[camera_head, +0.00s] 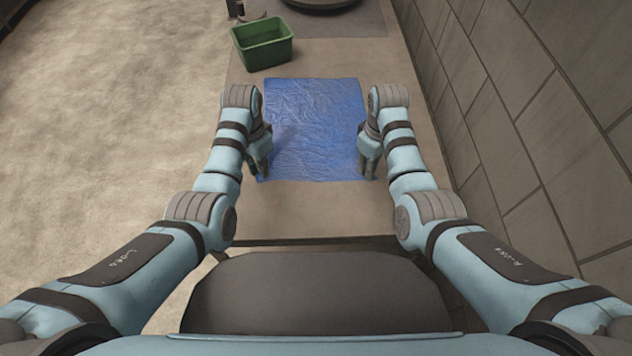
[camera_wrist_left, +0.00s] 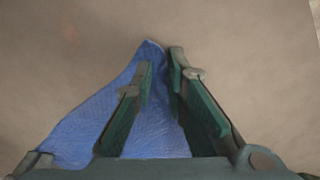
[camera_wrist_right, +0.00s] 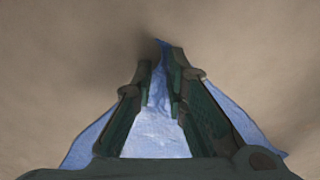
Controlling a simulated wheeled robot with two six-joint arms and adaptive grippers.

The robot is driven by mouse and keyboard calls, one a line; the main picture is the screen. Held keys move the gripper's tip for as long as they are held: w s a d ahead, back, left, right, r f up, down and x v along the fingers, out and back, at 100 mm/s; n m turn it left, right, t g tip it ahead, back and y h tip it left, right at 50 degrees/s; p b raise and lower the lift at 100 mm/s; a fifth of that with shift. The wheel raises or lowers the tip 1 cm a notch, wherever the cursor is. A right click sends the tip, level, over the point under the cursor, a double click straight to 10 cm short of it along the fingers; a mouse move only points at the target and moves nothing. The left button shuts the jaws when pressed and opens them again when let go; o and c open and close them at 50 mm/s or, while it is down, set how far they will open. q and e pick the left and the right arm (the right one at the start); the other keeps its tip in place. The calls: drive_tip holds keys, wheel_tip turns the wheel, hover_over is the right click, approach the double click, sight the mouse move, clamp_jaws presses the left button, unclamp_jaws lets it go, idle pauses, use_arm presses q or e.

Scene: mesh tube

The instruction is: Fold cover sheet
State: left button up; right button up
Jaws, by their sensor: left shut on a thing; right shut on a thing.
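A blue, wrinkled cover sheet (camera_head: 315,125) lies spread out as a rough rectangle on the table. My left gripper (camera_head: 264,172) is at its near left corner and is shut on the sheet's edge. In the left wrist view the sheet (camera_wrist_left: 85,125) runs up to a corner between and beside the fingers (camera_wrist_left: 160,65). My right gripper (camera_head: 368,172) is at the near right corner, also shut on the sheet. In the right wrist view the sheet (camera_wrist_right: 155,135) narrows to a pinched tip between the fingers (camera_wrist_right: 162,75) and shows on both sides of them.
A green bin (camera_head: 262,44) stands on the table (camera_head: 310,210) beyond the sheet's far left corner. A dark round object (camera_head: 320,4) is at the far end, partly cut off. A tiled wall (camera_head: 540,110) runs along the right. The table between the sheet and its front edge is bare.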

use_arm(q)
drive_tip(key=shift+s+a+f, duration=0.1)
drive_tip(key=shift+f, duration=0.1)
clamp_jaws()
use_arm(e)
drive_tip(key=shift+d+f, duration=0.15)
clamp_jaws()
drive_tip(key=shift+s, duration=0.15)
idle(0.4)
